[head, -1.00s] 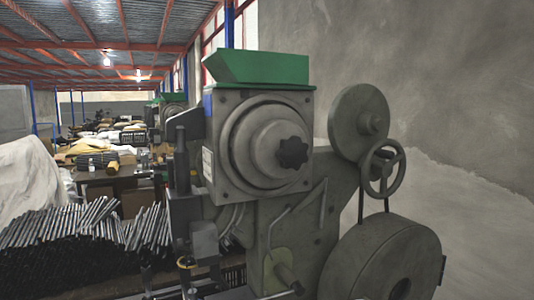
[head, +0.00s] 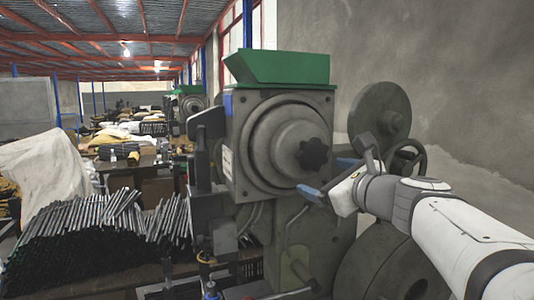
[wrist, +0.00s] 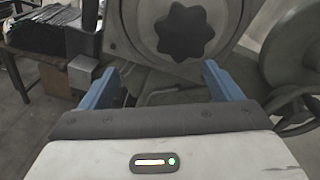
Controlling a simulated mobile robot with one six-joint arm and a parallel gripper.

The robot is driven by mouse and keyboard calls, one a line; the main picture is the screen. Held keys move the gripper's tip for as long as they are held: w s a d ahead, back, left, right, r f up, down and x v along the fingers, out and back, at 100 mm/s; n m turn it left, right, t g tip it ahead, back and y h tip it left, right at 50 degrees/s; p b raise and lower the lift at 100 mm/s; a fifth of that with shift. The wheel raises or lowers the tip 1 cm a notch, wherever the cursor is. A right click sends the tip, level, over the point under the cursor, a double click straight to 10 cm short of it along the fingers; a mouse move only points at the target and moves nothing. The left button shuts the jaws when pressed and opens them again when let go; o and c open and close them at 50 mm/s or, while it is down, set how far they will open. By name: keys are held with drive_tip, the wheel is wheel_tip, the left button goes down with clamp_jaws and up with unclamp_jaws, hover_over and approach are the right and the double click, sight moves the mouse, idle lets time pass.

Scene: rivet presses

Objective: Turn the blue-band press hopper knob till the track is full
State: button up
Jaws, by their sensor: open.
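The press (head: 280,97) stands in the middle of the head view, with a green hopper (head: 280,68) on top. A small blue patch (head: 228,104) shows on its upper left side. The black lobed hopper knob (head: 314,154) sits at the centre of the round grey housing; it also shows at the top of the wrist view (wrist: 183,35). My gripper (head: 328,178) is open and empty, just right of and below the knob. In the wrist view the blue fingers of my gripper (wrist: 165,82) are spread wide, with the knob beyond them, apart from both. The track's filling cannot be made out.
A handwheel (head: 407,160) and a round pulley (head: 379,112) are close to my arm on the right. A bent lever (head: 290,228) is below the housing. Stacked dark rods (head: 85,240) lie on the left. A second green-topped press (head: 190,97) stands farther back.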

sight(315, 155)
drive_tip(key=w+r, duration=0.1)
drive_tip(key=w, duration=0.1)
drive_tip(key=w+r+m, duration=0.1)
drive_tip(key=w, duration=0.2)
drive_tip(key=w+r+m+t, duration=0.1)
drive_tip(key=w, duration=0.2)
drive_tip(key=shift+a+p, duration=0.4)
drive_tip(key=shift+c, duration=0.3)
drive_tip(key=c, duration=0.9)
